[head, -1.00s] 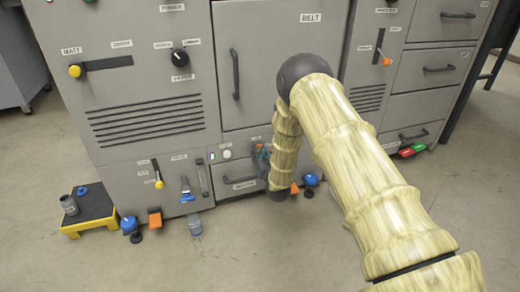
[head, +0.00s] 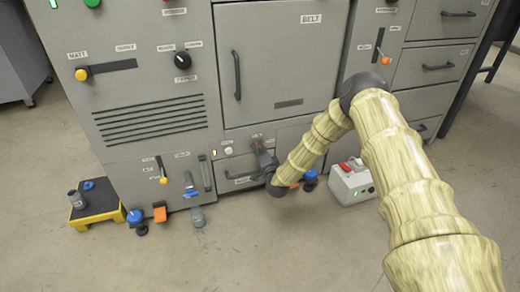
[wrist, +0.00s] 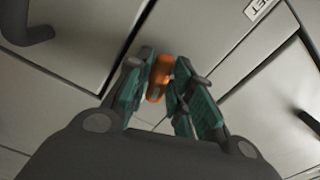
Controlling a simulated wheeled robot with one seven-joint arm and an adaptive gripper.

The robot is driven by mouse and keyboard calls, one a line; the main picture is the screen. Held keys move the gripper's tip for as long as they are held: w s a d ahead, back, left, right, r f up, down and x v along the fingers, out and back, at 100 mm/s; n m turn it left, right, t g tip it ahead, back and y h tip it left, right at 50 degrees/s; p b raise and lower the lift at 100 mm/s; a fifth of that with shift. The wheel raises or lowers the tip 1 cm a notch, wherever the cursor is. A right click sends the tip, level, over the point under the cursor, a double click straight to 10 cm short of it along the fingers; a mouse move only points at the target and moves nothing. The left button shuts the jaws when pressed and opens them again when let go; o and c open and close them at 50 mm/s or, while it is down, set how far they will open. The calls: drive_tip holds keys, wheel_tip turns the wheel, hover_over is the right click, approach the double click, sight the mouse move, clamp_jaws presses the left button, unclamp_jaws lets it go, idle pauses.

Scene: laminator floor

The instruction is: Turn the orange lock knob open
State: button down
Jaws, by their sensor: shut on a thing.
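The orange lock knob (wrist: 159,76) shows in the wrist view as a short orange grip on the grey cabinet front, close to a seam between panels. My gripper (wrist: 163,86) has its green-padded fingers on both sides of the knob and is shut on it. The knob stands nearly upright in that view, leaning slightly. In the head view my gripper (head: 262,150) is at the low panel under the BELT door, and the knob is hidden behind it.
The BELT door (head: 283,75) is shut above my gripper. A pale box with a red switch (head: 352,183) stands on the floor to the right.

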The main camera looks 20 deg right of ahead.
drive_tip(key=shift+m, duration=1.8)
drive_tip(key=c, duration=1.3)
unclamp_jaws()
drive_tip(key=shift+s, duration=0.1)
drive_tip(key=s, duration=1.2)
drive_tip(key=shift+d, duration=0.15)
